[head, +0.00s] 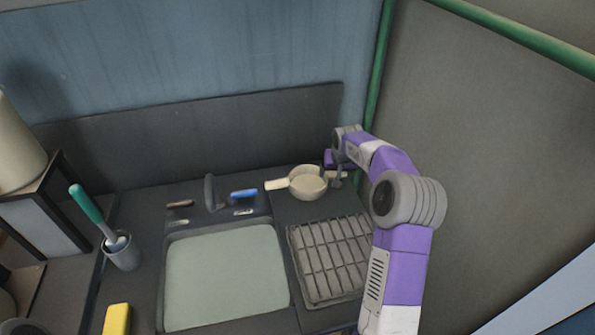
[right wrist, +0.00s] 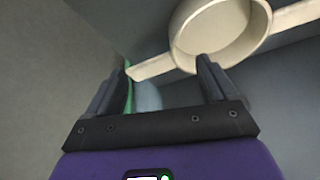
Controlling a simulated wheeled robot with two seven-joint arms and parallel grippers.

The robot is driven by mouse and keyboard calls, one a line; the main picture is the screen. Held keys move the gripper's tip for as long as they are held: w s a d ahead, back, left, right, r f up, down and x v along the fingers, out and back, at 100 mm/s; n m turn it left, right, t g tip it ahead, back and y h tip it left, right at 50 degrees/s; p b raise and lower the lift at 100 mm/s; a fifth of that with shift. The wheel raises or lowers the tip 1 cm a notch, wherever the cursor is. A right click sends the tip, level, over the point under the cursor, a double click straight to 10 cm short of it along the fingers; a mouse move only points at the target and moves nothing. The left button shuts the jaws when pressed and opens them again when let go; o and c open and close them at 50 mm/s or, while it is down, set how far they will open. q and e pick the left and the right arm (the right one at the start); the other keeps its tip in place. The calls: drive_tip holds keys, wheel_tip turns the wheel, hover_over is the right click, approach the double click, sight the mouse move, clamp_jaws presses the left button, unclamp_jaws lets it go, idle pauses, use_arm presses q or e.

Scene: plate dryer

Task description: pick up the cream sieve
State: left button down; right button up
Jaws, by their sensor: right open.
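The cream sieve (head: 308,183) is a round, shallow bowl with a handle on each side. It rests on the dark counter behind the dish rack, close to the right side of the sink. In the right wrist view the bowl (right wrist: 207,35) is at the top, right of centre, and one handle reaches across the gap ahead of the fingers. My right gripper (right wrist: 164,66) is open, with nothing seen held between its fingers. In the head view the right gripper (head: 335,172) is at the sieve's right side; whether it touches cannot be told. My left gripper is not in view.
A wire dish rack (head: 330,258) stands in front of the sieve. The sink (head: 226,275), faucet (head: 210,193) and a blue object (head: 244,194) are to its left. A green post (head: 377,70) and grey wall (head: 490,130) bound the right side.

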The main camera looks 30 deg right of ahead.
drive_tip(key=shift+d+f, duration=0.2)
drive_tip(key=shift+f, duration=0.7)
drive_tip(key=b+x, duration=0.1)
drive_tip(key=x, duration=0.4)
drive_tip(key=shift+w+d, duration=0.15)
drive_tip(key=shift+w, duration=0.1)
drive_tip(key=shift+c, duration=0.2)
clamp_jaws()
drive_tip(key=shift+r, duration=0.1)
